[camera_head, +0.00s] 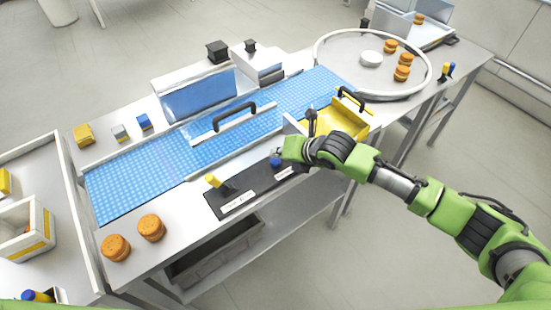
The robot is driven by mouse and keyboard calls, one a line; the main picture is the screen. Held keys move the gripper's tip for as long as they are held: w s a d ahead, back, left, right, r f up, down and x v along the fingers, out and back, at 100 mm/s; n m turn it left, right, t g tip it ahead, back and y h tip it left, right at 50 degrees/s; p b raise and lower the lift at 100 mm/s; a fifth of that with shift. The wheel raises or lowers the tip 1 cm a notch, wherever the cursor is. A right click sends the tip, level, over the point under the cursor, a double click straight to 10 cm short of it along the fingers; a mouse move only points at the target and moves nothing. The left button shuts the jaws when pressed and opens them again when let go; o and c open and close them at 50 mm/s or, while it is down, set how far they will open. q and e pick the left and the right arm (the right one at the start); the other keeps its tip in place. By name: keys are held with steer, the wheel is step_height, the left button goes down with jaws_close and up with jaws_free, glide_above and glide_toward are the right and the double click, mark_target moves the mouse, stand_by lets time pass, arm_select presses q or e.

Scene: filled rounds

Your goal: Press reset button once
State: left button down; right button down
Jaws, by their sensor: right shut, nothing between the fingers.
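A black control panel (248,190) lies along the front edge of the table, with white labels too small to read. A yellow button or lever (213,181) stands on its left part and a blue button (276,162) on its right part. I cannot tell from the labels which one is the reset. My right gripper (284,152) is shut and empty, its tip right beside the blue button in the picture. Whether it touches the button I cannot tell. My left gripper is not in view.
A blue conveyor belt (130,188) runs behind the panel, with a black-handled guard (232,127) over it. A yellow tray (338,121) stands close behind my right wrist. Round orange filled pieces (151,228) sit at front left; others are on the round turntable (340,70).

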mark_target(278, 162)
step_height(278, 162, up, 5)
steer(key=p, duration=0.4)
stand_by(0.4)
stand_by(0.4)
